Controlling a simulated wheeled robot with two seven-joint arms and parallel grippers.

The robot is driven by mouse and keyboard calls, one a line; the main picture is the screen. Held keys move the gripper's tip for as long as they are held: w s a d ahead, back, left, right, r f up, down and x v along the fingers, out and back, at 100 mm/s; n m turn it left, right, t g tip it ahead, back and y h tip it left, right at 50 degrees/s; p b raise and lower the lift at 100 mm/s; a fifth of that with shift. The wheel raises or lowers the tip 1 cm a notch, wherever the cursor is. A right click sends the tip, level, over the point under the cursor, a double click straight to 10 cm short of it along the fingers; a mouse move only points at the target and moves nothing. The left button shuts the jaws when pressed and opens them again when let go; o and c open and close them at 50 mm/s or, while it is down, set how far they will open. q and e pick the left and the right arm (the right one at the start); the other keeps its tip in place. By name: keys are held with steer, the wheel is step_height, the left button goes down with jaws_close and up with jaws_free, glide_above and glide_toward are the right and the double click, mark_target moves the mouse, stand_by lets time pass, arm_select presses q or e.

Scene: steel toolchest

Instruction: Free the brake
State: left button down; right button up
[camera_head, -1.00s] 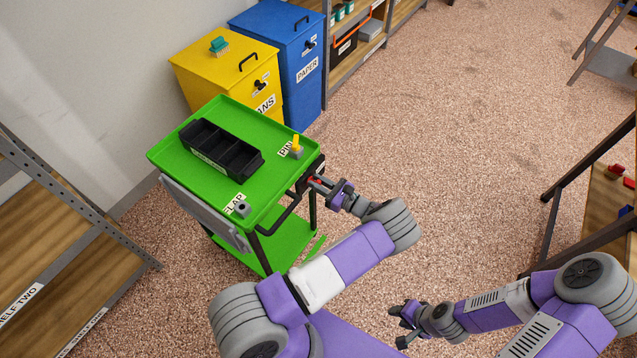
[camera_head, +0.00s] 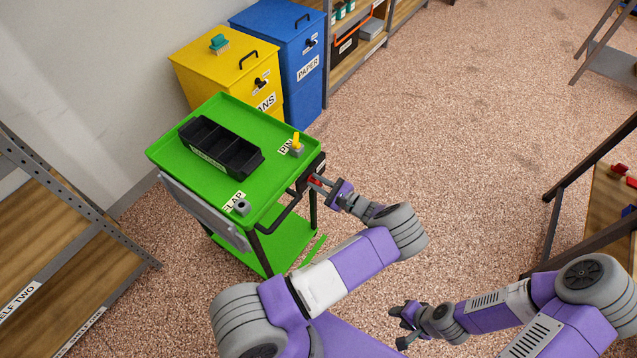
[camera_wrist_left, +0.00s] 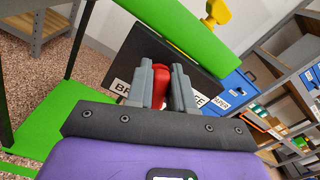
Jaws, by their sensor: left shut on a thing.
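The green cart (camera_head: 163,150) stands left of centre in the head view. A dark box with a red lever (camera_head: 315,181) is on its right-hand side, below the top tray. In the left wrist view the red lever (camera_wrist_left: 161,84) stands in front of a dark plate (camera_wrist_left: 150,52) with a partly hidden label starting "BR". My left gripper (camera_head: 321,183) is shut on the red lever, which shows between its grey fingers in the left wrist view (camera_wrist_left: 160,88). My right gripper (camera_head: 401,324) is low over the floor, apart from everything; its fingers look spread.
A black divided bin (camera_head: 220,147), a yellow pin (camera_head: 297,140) labelled PIN and a FLAP label (camera_head: 233,202) are on the cart top. A black handle (camera_head: 284,215) is close to my left gripper. Yellow (camera_head: 215,82) and blue (camera_head: 285,50) bins stand behind.

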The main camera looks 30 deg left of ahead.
arm_select(q)
steer(key=n, duration=0.2)
steer(key=n+b, duration=0.1)
steer(key=n, duration=0.3)
steer(key=shift+s+f+b, duration=0.3)
steer(key=shift+f, duration=0.05)
steer(key=n, duration=0.2)
steer(key=n+b, duration=0.1)
steer(key=n, duration=0.1)
steer(key=n+b, duration=0.1)
steer(key=n, duration=0.1)
steer(key=shift+s+f+n, duration=0.1)
steer(key=shift+f+n, duration=0.2)
steer(key=shift+n, duration=0.1)
steer(key=c, duration=1.1)
jaws_free()
steer(key=shift+o, duration=0.2)
steer(key=d+p, duration=0.1)
steer(key=d, duration=0.6)
steer(key=shift+s+d, duration=0.3)
